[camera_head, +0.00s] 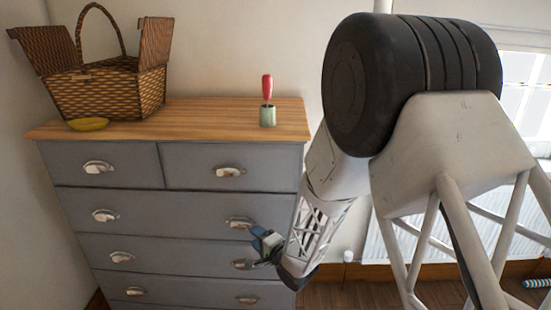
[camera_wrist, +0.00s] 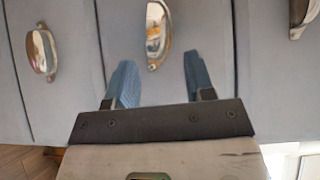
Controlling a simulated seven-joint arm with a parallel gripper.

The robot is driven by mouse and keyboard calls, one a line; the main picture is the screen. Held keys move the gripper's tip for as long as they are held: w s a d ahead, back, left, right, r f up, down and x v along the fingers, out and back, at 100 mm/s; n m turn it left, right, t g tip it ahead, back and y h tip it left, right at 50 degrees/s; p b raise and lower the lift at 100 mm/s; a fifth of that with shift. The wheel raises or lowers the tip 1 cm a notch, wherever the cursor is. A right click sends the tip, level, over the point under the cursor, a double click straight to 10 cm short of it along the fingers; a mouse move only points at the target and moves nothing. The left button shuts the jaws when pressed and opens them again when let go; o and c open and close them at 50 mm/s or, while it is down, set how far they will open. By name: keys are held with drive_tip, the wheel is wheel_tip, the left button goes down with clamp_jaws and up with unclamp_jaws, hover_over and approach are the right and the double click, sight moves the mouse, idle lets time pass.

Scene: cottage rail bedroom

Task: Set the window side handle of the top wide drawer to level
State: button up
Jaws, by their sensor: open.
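The dresser's top wide drawer (camera_head: 170,212) is the grey one under the two small drawers. Its window side handle (camera_head: 240,222) is a metal cup pull at the right. In the wrist view this handle (camera_wrist: 158,32) is the middle one, its near end in line with the gap between my fingertips. Any tilt looks slight, and I cannot tell its exact angle. My gripper (camera_head: 262,243) is open and empty, just below and right of the handle. In the wrist view, the blue fingers of my gripper (camera_wrist: 160,62) stand apart, one each side of the handle's line. Contact cannot be told.
The drawer's other handle (camera_head: 104,215) is at the left. Handles of neighbouring drawers show in the wrist view, left (camera_wrist: 42,52) and right (camera_wrist: 298,14).

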drive_tip(key=s+d+r+n+g+h, duration=0.1)
drive_tip(key=s+d+r+h, duration=0.25)
drive_tip(key=d+r, duration=0.2)
drive_tip(key=s+d+r+n+h, duration=0.1)
drive_tip(key=s+d+r+h, duration=0.1)
drive_tip(key=d+r+h, duration=0.4)
drive_tip(key=s+d+r+n+g+h, duration=0.1)
drive_tip(key=s+d+r+n, duration=0.1)
drive_tip(key=d+r, duration=0.4)
drive_tip(key=s+d+r+n+g, duration=0.1)
drive_tip(key=s+d+r+g, duration=0.1)
drive_tip(key=s, duration=0.8)
drive_tip(key=s+d+r+n+g+h, duration=0.1)
drive_tip(key=s+d+r+n+g, duration=0.1)
drive_tip(key=s, duration=0.8)
drive_tip(key=s+d+r+n+g+h, duration=0.1)
drive_tip(key=s+d+g, duration=0.3)
drive_tip(key=s, duration=0.6)
drive_tip(key=shift+d+r+n, duration=0.3)
drive_tip(key=shift+d+r, duration=0.3)
drive_tip(key=shift+r, duration=0.05)
drive_tip(key=shift+w, duration=0.1)
